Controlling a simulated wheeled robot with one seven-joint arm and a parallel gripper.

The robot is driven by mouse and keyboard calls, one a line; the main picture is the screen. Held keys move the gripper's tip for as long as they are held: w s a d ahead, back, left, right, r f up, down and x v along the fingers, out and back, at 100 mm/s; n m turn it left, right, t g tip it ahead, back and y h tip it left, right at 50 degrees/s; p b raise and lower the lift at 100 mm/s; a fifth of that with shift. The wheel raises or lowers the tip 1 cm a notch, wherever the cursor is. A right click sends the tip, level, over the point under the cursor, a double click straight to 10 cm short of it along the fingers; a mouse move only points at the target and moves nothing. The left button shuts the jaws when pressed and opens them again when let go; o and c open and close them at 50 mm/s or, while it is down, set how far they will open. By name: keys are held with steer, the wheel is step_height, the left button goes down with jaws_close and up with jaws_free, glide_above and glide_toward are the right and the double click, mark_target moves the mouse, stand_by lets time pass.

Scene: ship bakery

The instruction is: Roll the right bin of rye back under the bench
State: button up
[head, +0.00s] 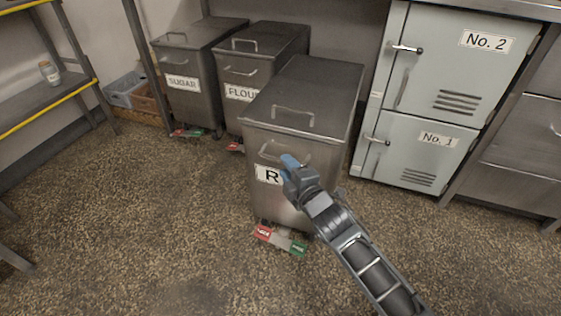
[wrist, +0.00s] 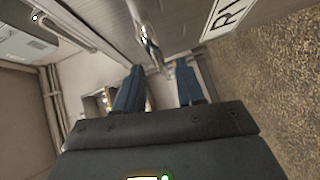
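The rye bin (head: 305,90) is a steel bin with a dark lid, standing forward of the other bins. Its label (head: 268,174) is partly hidden by my gripper, leaving "R"; the wrist view shows "RY" on the label (wrist: 228,14). A front handle (head: 268,151) sits above the label. At its foot are a red tab (head: 263,232) and a green tab (head: 299,248). My gripper (head: 290,162) is at the bin's front, by the handle. In the wrist view the fingers (wrist: 160,72) are apart, with the handle (wrist: 149,42) near the gap between their tips; contact is unclear.
The sugar bin (head: 185,65) and flour bin (head: 255,62) stand behind left. Pale lockers (head: 430,120) stand close at right. The speckled floor (head: 150,220) at front left is clear.

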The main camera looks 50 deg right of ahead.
steer(key=shift+x, duration=2.2)
steer(key=shift+c, duration=0.4)
jaws_close()
